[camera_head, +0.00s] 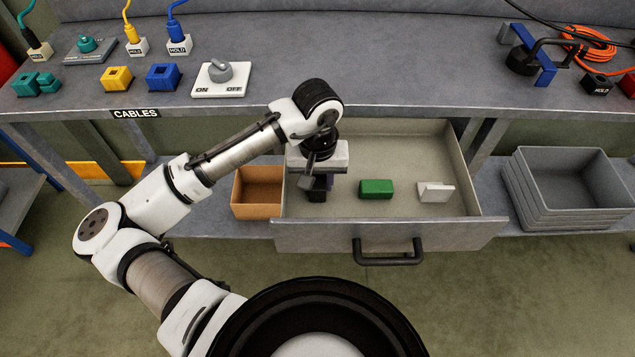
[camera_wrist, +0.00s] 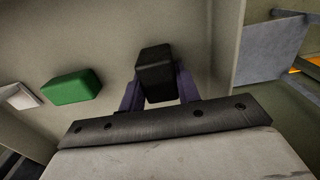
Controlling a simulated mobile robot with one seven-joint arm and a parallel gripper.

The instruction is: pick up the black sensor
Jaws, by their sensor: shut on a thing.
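The black sensor (camera_wrist: 156,73) is a small dark block between the two purple fingers of my gripper (camera_wrist: 159,92) in the wrist view. My gripper is shut on it. In the head view my gripper (camera_head: 318,186) points down into the left part of the open drawer (camera_head: 420,150), and the sensor (camera_head: 316,194) shows only in part below the fingers. I cannot tell whether the sensor touches the drawer floor.
A green block (camera_head: 376,189) and a white piece (camera_head: 435,192) lie in the drawer, right of my gripper. The drawer's front has a dark handle (camera_head: 387,254). A brown box (camera_head: 257,192) stands left of the drawer, and stacked grey bins (camera_head: 572,180) stand at the right. The bench top is above.

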